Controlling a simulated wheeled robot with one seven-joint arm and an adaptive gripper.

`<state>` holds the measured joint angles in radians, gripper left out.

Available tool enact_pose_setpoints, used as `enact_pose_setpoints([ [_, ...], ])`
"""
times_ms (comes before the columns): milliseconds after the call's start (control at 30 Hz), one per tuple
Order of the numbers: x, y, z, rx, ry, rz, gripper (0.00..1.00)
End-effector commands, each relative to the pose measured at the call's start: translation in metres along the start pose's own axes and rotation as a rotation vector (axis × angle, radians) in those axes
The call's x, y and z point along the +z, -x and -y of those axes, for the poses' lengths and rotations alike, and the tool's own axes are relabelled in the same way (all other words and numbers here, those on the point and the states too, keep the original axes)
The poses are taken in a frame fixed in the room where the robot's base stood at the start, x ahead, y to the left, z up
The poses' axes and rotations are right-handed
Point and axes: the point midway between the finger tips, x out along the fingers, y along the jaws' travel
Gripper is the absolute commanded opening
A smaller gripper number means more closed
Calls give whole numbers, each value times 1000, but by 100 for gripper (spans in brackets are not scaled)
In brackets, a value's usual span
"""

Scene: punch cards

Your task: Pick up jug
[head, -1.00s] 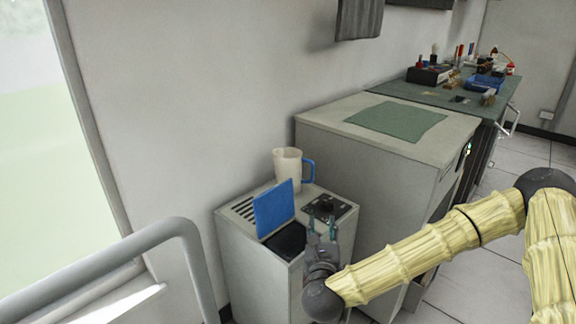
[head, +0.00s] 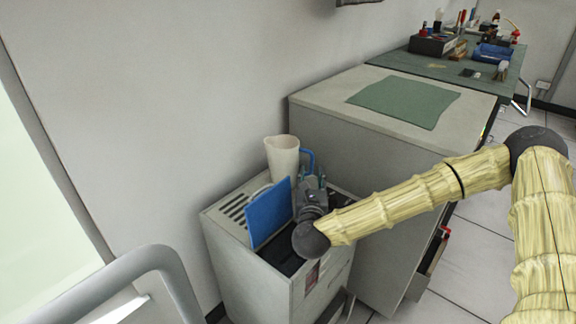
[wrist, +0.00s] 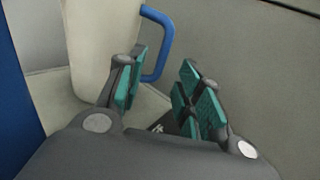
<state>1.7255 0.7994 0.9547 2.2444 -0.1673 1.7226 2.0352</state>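The jug (head: 282,158) is cream-white with a blue handle (head: 308,161). It stands upright on the back of the low grey cabinet, by the wall. In the wrist view the jug body (wrist: 98,45) is beyond my left finger, and its blue handle (wrist: 160,45) is just past the fingertips, above the gap between them. My gripper (head: 312,178) is in front of the jug, over the cabinet top. In the wrist view my gripper (wrist: 160,95) is open, with green finger pads apart and nothing between them. Contact with the handle cannot be told.
A raised blue panel (head: 268,212) stands on the low cabinet (head: 232,253), left of my gripper. A taller grey cabinet (head: 330,108) with a green mat (head: 405,101) is close on the right. A grey rail (head: 150,262) is at the lower left.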

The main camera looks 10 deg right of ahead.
Motion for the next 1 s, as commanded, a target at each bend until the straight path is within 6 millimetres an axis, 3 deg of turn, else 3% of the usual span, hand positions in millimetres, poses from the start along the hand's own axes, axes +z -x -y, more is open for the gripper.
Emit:
enact_pose_setpoints([
  [233, 0, -15, 2, -3, 0, 1, 36],
  [600, -1, -57, 2, -5, 0, 0, 36],
  [867, -1, -60, 2, -3, 0, 0, 36],
  [900, -1, -60, 2, -3, 0, 0, 34],
  [1000, -1, -60, 2, -3, 0, 0, 16],
])
